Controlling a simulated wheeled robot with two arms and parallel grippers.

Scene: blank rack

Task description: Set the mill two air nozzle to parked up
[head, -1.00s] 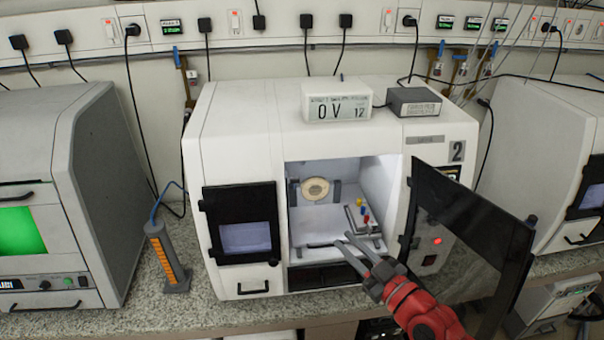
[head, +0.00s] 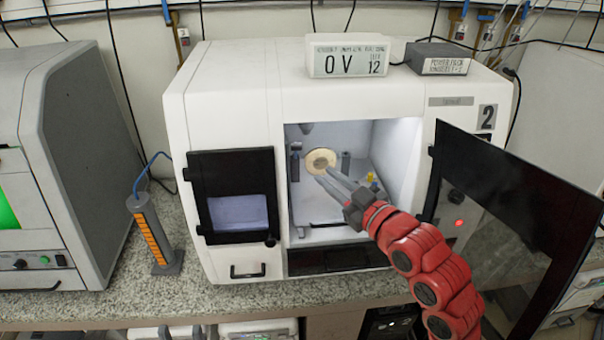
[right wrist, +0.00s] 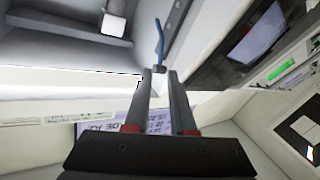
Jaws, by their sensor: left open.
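Mill two is the white machine (head: 235,100) marked 2, with its chamber open. My right gripper (head: 325,174) reaches into that chamber from the right, its fingertips just below the round cream disc (head: 320,160). In the right wrist view, its two fingers (right wrist: 161,88) stand apart. A thin blue piece (right wrist: 159,40) with a dark grey end shows between and beyond the tips. It may be the air nozzle; I cannot tell, nor whether the fingers touch it. No clearly recognisable nozzle shows in the head view. My left gripper is not in view.
A black door (head: 515,215) stands open at the right, close beside my right arm. A dark window panel (head: 237,165) is left of the chamber. A small yellow-topped item (head: 372,179) is inside. An orange-striped post (head: 155,235) stands on the bench.

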